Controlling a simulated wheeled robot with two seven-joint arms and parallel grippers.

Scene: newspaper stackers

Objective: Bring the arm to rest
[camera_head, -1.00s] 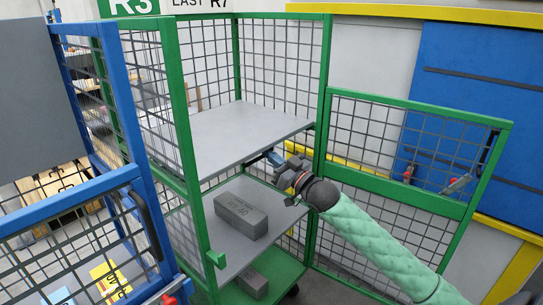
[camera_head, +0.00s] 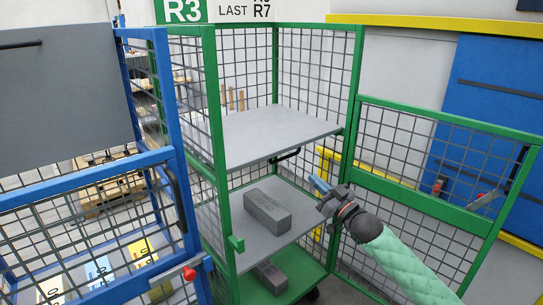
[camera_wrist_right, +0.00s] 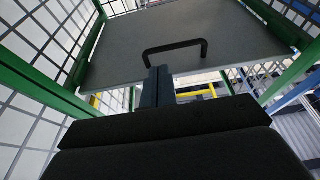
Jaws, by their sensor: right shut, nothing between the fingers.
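My right gripper (camera_head: 318,185) is at the end of the green-sleeved right arm, just outside the open front of the green mesh cart (camera_head: 216,130), by its right post. Its fingers are together and hold nothing. In the right wrist view the closed fingers (camera_wrist_right: 157,84) point toward a black handle (camera_wrist_right: 175,47) on the underside of a grey shelf (camera_wrist_right: 125,38). In the head view the gripper is apart from the shelf (camera_head: 270,130) and below its level. My left gripper is not in view.
A grey block (camera_head: 267,211) lies on the cart's middle shelf and another (camera_head: 270,277) on its bottom. The green gate (camera_head: 440,205) stands open at the right, close to my arm. A blue mesh cart (camera_head: 175,150) stands at the left.

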